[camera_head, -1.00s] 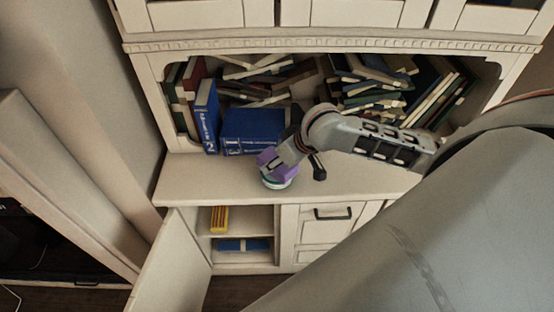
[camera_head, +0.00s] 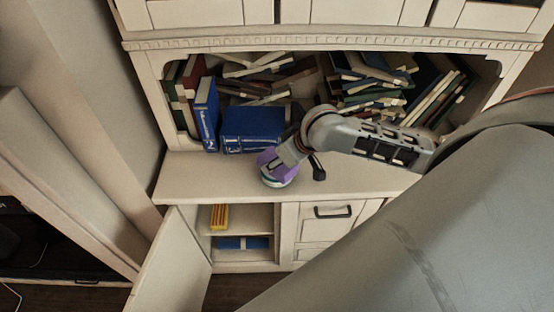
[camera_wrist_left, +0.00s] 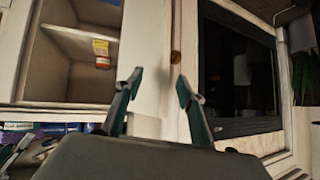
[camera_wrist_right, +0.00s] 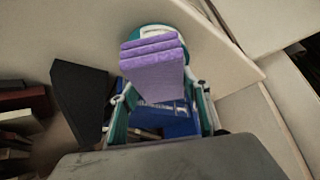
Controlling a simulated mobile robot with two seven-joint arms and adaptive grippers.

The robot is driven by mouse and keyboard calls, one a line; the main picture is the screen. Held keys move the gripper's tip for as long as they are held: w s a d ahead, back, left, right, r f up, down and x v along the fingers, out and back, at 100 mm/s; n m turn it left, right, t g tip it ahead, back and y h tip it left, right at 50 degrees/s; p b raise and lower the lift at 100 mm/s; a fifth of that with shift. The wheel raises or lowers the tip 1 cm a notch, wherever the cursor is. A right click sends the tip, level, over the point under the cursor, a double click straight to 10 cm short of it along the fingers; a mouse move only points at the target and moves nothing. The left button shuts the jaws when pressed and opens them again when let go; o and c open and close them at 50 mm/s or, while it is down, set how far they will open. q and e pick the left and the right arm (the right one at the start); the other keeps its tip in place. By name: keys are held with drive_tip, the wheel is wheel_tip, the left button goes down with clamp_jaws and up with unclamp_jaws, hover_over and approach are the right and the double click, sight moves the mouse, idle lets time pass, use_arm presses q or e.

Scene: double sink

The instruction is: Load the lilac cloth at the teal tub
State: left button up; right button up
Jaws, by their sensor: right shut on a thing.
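The lilac cloth (camera_wrist_right: 155,65) is a folded block held between the fingers of my right gripper (camera_wrist_right: 162,105), which is shut on it. In the head view the cloth (camera_head: 265,157) is at the tub's opening. The teal tub (camera_wrist_right: 152,31) shows its round teal and white rim behind the cloth; the cloth hides most of it. In the head view the tub (camera_head: 280,181) stands on the cabinet's counter, partly covered by the cloth and gripper. My left gripper (camera_wrist_left: 158,90) is open and empty, away from both, and is not in the head view.
Blue books (camera_head: 252,130) stand on the shelf behind the tub, and a jumble of books fills the rest. The counter (camera_head: 200,175) is clear to the left. Below, a cabinet door (camera_head: 172,265) hangs open beside a yellow item (camera_head: 219,217).

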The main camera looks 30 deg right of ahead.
sight(270, 154)
idle(0.3)
drive_tip(key=shift+r, duration=3.45)
